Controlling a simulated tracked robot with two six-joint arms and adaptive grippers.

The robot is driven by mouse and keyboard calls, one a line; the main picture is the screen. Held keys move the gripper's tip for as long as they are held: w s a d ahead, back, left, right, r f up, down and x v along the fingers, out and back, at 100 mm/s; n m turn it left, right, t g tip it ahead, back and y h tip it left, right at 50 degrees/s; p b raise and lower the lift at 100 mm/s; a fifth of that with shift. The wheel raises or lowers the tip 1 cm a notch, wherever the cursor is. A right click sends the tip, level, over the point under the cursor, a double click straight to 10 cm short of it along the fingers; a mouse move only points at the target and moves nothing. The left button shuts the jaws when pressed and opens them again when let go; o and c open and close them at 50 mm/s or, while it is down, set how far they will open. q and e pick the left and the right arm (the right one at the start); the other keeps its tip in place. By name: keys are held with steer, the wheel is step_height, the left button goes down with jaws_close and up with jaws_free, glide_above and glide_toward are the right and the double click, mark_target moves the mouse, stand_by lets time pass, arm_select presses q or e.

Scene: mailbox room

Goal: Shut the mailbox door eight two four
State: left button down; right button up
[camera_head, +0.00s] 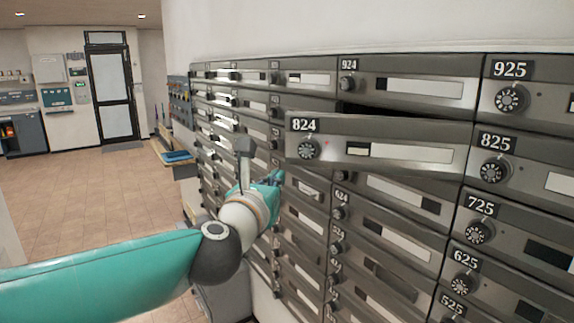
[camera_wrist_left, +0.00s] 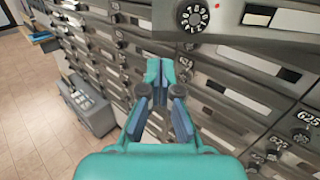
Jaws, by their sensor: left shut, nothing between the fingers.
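The mailbox door 824 (camera_head: 400,155) stands open in the head view, swung out from the wall of boxes, with a dark gap above it. It carries a number plate, a round dial (camera_head: 308,150) and a white label slot. In the left wrist view its dial (camera_wrist_left: 193,16) shows at the top. My left gripper (camera_head: 278,178) is below and left of the door's dial end in the head view. In the left wrist view the left gripper (camera_wrist_left: 160,66) has its fingers together and empty, below the dial. I cannot tell whether it touches the door. My right gripper is not in view.
Other doors, such as 924 (camera_head: 405,85), 825 (camera_head: 495,160) and 725 (camera_head: 480,225), surround the open one and look shut. A shelf with a blue item (camera_head: 176,156) stands at the wall's far end. The tiled floor (camera_head: 70,200) on the left is clear.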

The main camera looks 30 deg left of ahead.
mark_target(290, 163)
arm_select(q)
steer(key=p+x, duration=0.1)
steer(key=x, duration=0.6)
steer(key=shift+w+a+p, duration=0.1)
steer(key=shift+w+p, duration=0.3)
steer(key=shift+a, duration=0.15)
